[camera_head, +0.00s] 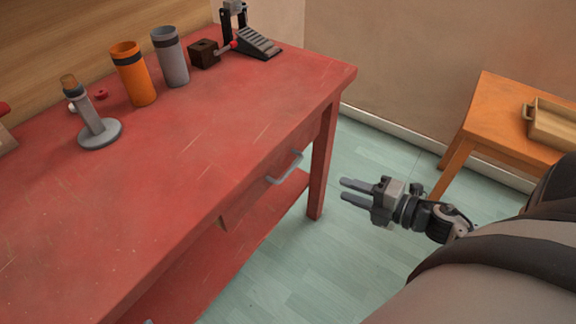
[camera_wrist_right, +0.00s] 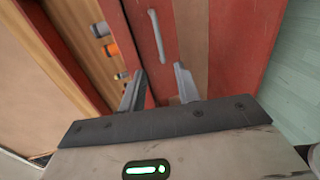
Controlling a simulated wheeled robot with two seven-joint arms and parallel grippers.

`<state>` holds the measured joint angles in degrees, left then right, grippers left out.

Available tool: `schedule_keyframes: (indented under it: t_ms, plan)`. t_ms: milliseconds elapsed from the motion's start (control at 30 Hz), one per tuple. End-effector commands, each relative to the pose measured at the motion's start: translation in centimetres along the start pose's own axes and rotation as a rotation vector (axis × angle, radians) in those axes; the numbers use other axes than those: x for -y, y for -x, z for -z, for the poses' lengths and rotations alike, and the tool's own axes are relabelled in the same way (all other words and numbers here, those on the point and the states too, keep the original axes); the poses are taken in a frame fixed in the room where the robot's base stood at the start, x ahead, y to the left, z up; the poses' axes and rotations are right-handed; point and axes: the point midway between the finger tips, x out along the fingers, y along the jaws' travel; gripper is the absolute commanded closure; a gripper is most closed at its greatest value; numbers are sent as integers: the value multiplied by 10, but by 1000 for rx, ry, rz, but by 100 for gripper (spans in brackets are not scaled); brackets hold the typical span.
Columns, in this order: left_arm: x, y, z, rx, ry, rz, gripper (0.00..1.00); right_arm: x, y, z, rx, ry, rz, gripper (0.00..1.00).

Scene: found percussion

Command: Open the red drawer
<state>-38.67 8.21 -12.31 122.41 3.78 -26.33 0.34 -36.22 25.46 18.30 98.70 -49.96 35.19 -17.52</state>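The red drawer (camera_head: 262,178) sits under the top of the red workbench (camera_head: 200,180), near its right end. Its front looks flush with the bench. A grey bar handle (camera_head: 286,169) is on the drawer front. My right gripper (camera_head: 343,189) is open and empty, to the right of the handle and apart from it, its fingers pointing at the bench. In the right wrist view the handle (camera_wrist_right: 158,37) lies ahead of the fingertips, roughly between their lines. My left gripper is not in view.
On the bench stand an orange cup (camera_head: 134,75), a grey cup (camera_head: 170,58), a grey stand (camera_head: 97,128), a dark brown block (camera_head: 204,53) and a pedal (camera_head: 257,43). An orange side table (camera_head: 487,110) with a tray (camera_head: 553,125) stands right. Floor between is clear.

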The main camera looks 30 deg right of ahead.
Motion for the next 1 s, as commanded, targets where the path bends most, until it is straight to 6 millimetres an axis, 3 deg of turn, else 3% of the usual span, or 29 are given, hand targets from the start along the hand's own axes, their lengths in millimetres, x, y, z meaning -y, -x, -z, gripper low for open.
schedule_keyframes:
  t_ms: [600,800,1000]
  plan:
    - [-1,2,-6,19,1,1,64,-3,-124,0,3,-6,-6,68]
    - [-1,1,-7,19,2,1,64,-2,-147,0,2,-7,-4,68]
    - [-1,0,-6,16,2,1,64,-2,-153,1,1,-6,-2,68]
